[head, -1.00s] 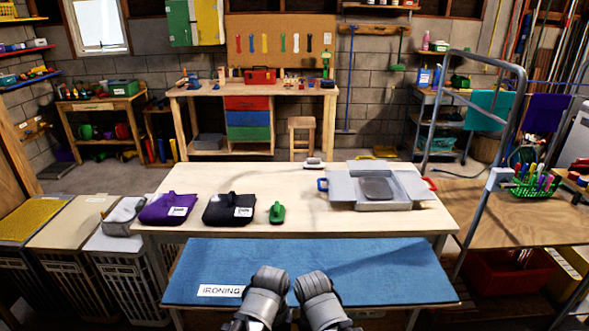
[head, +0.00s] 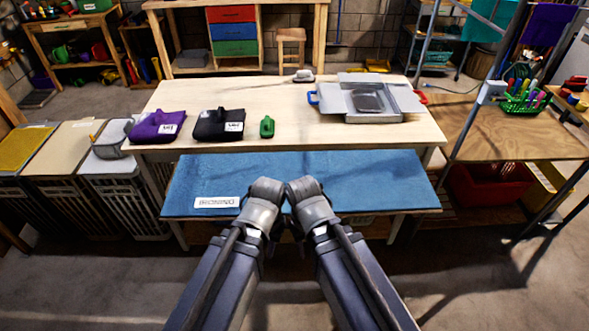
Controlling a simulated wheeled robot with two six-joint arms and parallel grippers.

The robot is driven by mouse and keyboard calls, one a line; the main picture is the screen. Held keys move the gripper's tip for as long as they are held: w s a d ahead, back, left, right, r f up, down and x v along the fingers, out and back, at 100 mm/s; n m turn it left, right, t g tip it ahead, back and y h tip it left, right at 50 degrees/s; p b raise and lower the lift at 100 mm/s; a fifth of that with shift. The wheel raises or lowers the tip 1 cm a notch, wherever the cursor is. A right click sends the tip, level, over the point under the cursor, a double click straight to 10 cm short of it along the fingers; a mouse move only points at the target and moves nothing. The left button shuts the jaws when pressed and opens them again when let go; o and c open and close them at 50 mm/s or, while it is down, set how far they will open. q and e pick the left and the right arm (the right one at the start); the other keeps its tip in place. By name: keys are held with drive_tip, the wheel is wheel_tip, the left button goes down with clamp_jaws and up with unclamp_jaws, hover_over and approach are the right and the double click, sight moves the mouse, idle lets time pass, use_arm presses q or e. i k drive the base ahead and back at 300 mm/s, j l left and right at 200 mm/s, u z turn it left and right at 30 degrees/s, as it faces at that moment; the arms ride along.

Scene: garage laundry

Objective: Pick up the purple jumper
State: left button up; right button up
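The purple jumper (head: 155,128) lies folded on the left end of the light wooden table, with a white label on its front edge. A black folded garment (head: 217,125) with a white label lies just right of it. My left gripper (head: 266,190) is over the blue ironing mat, to the right of the jumper and nearer to me, well apart from it. My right gripper (head: 305,190) is close beside it. The fingers of both are hidden or too unclear to tell open from shut. Nothing shows held in either.
A green brush-like item (head: 267,127) and a grey tray-like box (head: 375,100) stand on the table (head: 290,110). The blue ironing mat (head: 370,180) fills the lower shelf in front. Laundry bins (head: 70,146) stand at left. A metal frame (head: 470,115) rises at right.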

sight(149, 126)
drive_tip(key=j+z, duration=0.15)
drive_tip(key=z, duration=0.25)
drive_tip(key=j+z, duration=0.2)
drive_tip(key=z, duration=0.25)
drive_tip(key=k+j+z, duration=0.2)
drive_tip(key=j, duration=0.15)
drive_tip(key=j+z, duration=0.15)
drive_tip(key=j, duration=0.2)
drive_tip(key=k+j+z, duration=0.35)
drive_tip(key=j, duration=0.25)
drive_tip(key=k+j, duration=0.3)
drive_tip(key=j, duration=0.2)
drive_tip(key=k+j, duration=0.3)
drive_tip(key=j, duration=0.2)
drive_tip(key=k+j+z, duration=0.1)
drive_tip(key=k+j, duration=0.15)
drive_tip(key=j, duration=0.25)
drive_tip(key=i+j, duration=0.15)
drive_tip(key=j, duration=0.15)
drive_tip(key=i+j, duration=0.1)
drive_tip(key=j, duration=0.2)
